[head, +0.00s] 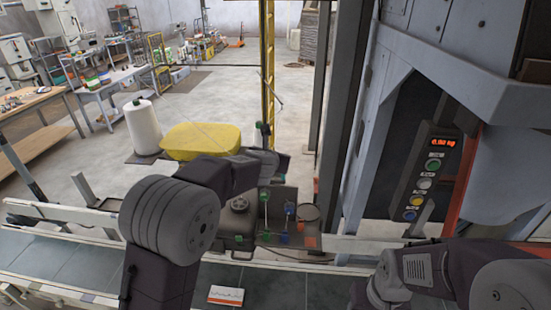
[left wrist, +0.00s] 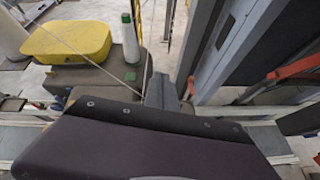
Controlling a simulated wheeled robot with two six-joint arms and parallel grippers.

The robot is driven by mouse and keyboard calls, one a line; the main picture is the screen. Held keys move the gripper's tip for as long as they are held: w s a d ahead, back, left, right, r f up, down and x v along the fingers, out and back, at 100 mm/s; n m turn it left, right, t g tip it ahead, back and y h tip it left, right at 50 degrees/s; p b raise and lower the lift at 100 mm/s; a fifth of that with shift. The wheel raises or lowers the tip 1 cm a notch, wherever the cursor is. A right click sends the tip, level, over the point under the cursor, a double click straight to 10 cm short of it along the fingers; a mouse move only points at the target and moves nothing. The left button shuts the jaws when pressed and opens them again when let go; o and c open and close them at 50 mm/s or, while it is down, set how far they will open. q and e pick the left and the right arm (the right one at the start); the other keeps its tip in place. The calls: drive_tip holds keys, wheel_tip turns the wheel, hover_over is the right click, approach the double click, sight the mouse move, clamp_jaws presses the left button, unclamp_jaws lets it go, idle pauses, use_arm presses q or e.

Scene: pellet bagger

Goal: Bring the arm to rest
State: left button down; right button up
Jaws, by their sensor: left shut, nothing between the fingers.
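My left arm reaches up from the lower middle of the head view. Its wrist and left gripper (head: 272,161) are beyond the forearm, in front of the yellow post. In the left wrist view the grey fingers of the left gripper (left wrist: 162,92) show past the dark wrist housing, closed with nothing between them. The gripper is in the air over the machine top, right of the yellow bundle (head: 201,140). Part of my right arm shows at the lower right of the head view; its gripper fingers are out of sight.
A control panel (head: 429,182) with a red display and several buttons hangs at the right. A white film roll (head: 142,127) stands left of the bundle. A yellow post (head: 268,70) rises behind the gripper. A conveyor (head: 280,288) with a small white card (head: 226,295) runs below.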

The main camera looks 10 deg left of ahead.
use_arm(q)
drive_tip(key=s+a+f+m+b, duration=0.2)
drive_tip(key=s+f+b, duration=0.1)
drive_tip(key=f+b, duration=0.35)
drive_tip(key=s+a+f+m+g+b, duration=0.1)
drive_tip(key=s+a+f+m+b, duration=0.2)
drive_tip(key=f+b, duration=0.35)
drive_tip(key=s+a+f+m+b, duration=0.2)
drive_tip(key=s+f+b, duration=0.2)
drive_tip(key=f+b, duration=0.3)
drive_tip(key=s+a+f+m+g+b, duration=0.1)
drive_tip(key=s+f+m+g, duration=0.4)
drive_tip(key=s+f+m, duration=0.5)
drive_tip(key=s+a+f+m+g+b, duration=0.2)
drive_tip(key=s+f+m+g, duration=0.3)
drive_tip(key=s+f+m, duration=0.6)
drive_tip(key=s+m, duration=0.5)
drive_tip(key=s, duration=0.1)
drive_tip(key=shift+s+f+y, duration=0.2)
drive_tip(key=shift+s+y, duration=0.1)
use_arm(e)
wheel_tip(320, 180, down, 23)
drive_tip(key=s, duration=0.1)
